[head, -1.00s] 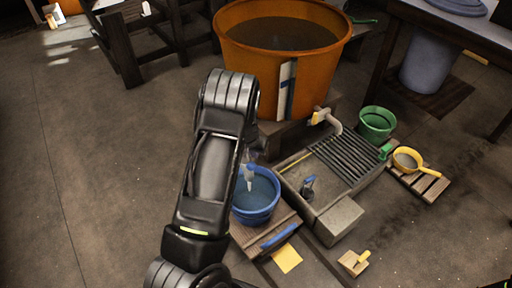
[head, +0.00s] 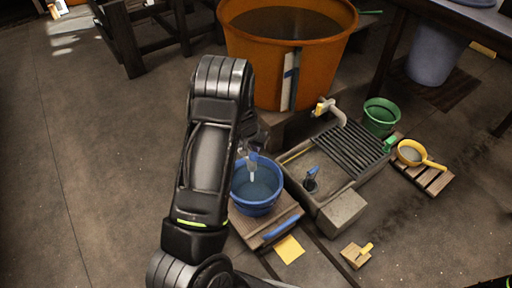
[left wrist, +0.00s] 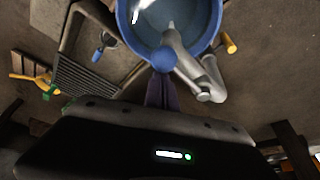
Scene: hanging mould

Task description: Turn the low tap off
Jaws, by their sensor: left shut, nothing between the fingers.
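The low tap (left wrist: 187,66) is a grey bent pipe with a round blue knob (left wrist: 163,59), above the blue bucket (left wrist: 210,12) in the left wrist view. In the head view, its pale spout (head: 251,162) shows over the water in the blue bucket (head: 257,208), partly hidden by my left arm. My left gripper (left wrist: 161,92) is shut and empty, its dark fingers right at the blue knob. I cannot tell whether they touch it. In the head view the fingertips are mostly hidden.
A green bucket (head: 381,115) and yellow ladle (head: 412,153) are to the right.

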